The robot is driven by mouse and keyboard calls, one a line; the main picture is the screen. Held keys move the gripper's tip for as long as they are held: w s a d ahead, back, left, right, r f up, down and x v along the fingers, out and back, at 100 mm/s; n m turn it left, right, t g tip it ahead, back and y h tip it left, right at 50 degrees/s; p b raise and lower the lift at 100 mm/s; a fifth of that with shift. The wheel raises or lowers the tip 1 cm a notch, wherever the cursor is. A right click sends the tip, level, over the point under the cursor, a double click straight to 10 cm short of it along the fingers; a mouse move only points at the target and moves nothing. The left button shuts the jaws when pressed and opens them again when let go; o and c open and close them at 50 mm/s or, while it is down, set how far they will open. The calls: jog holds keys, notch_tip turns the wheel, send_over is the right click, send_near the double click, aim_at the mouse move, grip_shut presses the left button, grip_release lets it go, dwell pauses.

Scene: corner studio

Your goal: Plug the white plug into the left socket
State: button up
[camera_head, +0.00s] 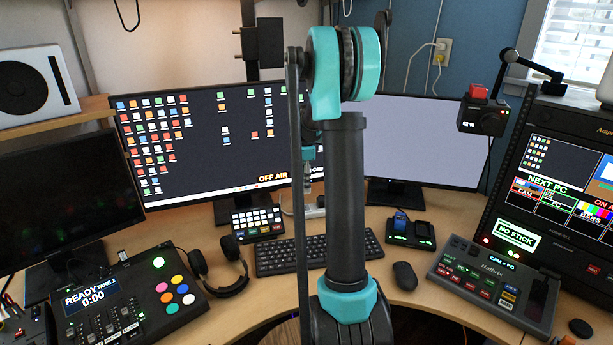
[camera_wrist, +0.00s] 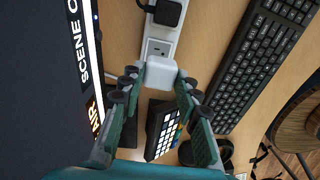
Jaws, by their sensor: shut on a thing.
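The white plug (camera_wrist: 161,73) is between the fingertips of my gripper (camera_wrist: 161,80), shut on it, in the wrist view. A white power strip (camera_wrist: 155,32) lies on the desk just beyond it. One open socket (camera_wrist: 158,48) shows beside the plug's upper edge, and a black plug (camera_wrist: 166,11) sits farther up the strip. The white plug covers the strip's lower end, so I cannot tell whether it is seated in the left socket or above it. In the head view, my arm largely hides the gripper (camera_head: 308,186) and the strip (camera_head: 315,210).
A keyboard (camera_head: 290,254) lies in front of the strip, a small key pad (camera_head: 257,223) to its left. A monitor (camera_head: 215,145) stands behind. A dock with a blue item (camera_head: 410,230) and a mouse (camera_head: 405,276) are at right, headphones (camera_head: 222,272) at left.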

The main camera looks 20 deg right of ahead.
jog(key=shift+w+a+f, duration=0.15)
jog(key=shift+w+f, duration=0.05)
jog(key=shift+f, duration=0.1)
jog(key=shift+f, duration=2.85)
jog(key=shift+f, duration=0.6)
jog(key=o, duration=1.1)
jog(key=shift+o, duration=0.2)
notch_tip(320, 180, up, 12)
